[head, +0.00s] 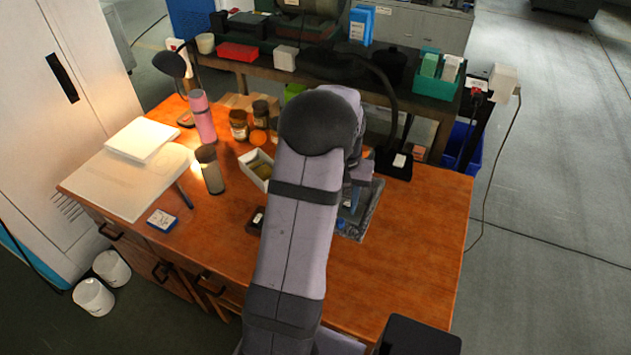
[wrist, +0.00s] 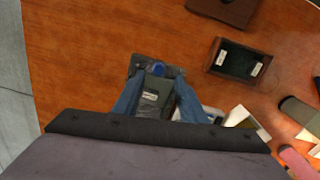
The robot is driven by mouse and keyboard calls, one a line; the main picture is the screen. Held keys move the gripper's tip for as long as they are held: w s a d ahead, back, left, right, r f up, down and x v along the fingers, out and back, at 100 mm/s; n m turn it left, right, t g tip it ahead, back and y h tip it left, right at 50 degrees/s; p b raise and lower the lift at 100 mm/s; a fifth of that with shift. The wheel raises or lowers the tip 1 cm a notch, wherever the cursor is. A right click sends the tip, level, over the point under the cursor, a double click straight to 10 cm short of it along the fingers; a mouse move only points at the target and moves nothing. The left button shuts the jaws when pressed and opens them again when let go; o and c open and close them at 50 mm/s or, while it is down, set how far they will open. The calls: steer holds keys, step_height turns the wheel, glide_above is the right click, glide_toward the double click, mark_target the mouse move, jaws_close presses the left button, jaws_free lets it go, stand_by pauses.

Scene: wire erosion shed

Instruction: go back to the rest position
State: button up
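My gripper (wrist: 158,80) is low over a grey tray on the wooden bench. In the wrist view its two blue fingers stand well apart. A dark grey-green block with a pale label (wrist: 153,97) shows between them; I see no clear grip on it. The tray (wrist: 138,61) shows past the fingertips, with a blue item (wrist: 157,69) near its far edge. In the head view my arm hides most of the gripper, and the tray (head: 372,197) shows to the right of the arm.
A dark box with pale labels (wrist: 237,58) stands beside the tray in the wrist view. A black lamp base (head: 394,165) is behind the tray. A pink bottle (head: 202,117), jars and a white box (head: 254,163) stand left. The bench's right front (head: 420,270) is clear.

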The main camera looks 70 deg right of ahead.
steer(key=shift+d, duration=0.15)
steer(key=a+f+y, duration=0.2)
steer(key=a+f, duration=0.2)
steer(key=a, duration=0.9)
steer(key=w+a+r+n, duration=0.2)
steer(key=w+a+n, duration=0.3)
steer(key=a, duration=0.5)
steer(key=w+a+r+n+h, duration=0.1)
steer(key=w+a+r+n, duration=0.2)
steer(key=a, duration=0.8)
steer(key=w+a+r+n+h, duration=0.1)
steer(key=w+a+r+n, duration=0.2)
steer(key=w+a+n, duration=0.4)
steer(key=a+n, duration=0.1)
steer(key=a, duration=0.2)
steer(key=shift+a, duration=0.2)
